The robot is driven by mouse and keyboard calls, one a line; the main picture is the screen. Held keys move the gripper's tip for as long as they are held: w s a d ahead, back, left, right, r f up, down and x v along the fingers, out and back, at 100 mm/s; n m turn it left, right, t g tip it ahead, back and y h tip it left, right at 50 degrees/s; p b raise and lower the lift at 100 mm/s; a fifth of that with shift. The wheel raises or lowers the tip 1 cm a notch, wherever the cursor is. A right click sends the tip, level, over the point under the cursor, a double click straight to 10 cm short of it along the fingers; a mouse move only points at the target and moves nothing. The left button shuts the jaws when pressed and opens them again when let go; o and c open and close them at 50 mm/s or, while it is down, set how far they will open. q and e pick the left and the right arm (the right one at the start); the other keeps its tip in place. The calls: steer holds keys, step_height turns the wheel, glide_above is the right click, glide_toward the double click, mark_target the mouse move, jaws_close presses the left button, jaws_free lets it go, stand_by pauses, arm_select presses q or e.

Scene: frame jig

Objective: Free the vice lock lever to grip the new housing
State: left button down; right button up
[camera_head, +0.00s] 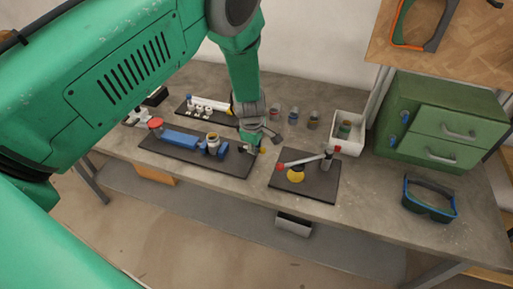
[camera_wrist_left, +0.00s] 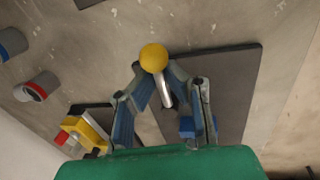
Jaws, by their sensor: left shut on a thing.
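The blue vice (camera_head: 180,138) lies on a dark plate on the bench, with a red knob (camera_head: 156,124) at its left end. A ring-shaped part (camera_head: 212,138) sits at its right jaw. My left gripper (camera_head: 256,142) is at the right end of this plate. In the left wrist view its fingers (camera_wrist_left: 158,80) are closed around the silver rod of the lock lever (camera_wrist_left: 166,95). The lever's yellow ball (camera_wrist_left: 153,57) sticks out past the fingertips. Blue vice metal (camera_wrist_left: 187,126) shows behind the right finger. My gripper hides part of the lever. My right gripper is out of view.
A second dark plate (camera_head: 318,188) carries a red-tipped lever (camera_head: 300,161) and a yellow disc (camera_head: 296,174). Small cups stand behind, beside a white bin (camera_head: 338,148). A rack (camera_head: 208,106) stands behind the vice.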

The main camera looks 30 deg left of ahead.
arm_select(q)
steer(key=shift+w+r, duration=0.25)
steer(key=shift+w, duration=0.1)
steer(key=shift+a, duration=0.15)
steer(key=c, duration=1.6)
jaws_free()
steer(key=shift+s+f, duration=0.1)
steer(key=shift+s, duration=0.1)
steer(key=r, duration=0.4)
steer(key=s+r, duration=0.1)
steer(key=r, duration=0.2)
steer(key=s+r, duration=0.1)
steer(key=r, duration=0.3)
steer(key=shift+s+d+r, duration=0.1)
steer(key=shift+d+r, duration=0.25)
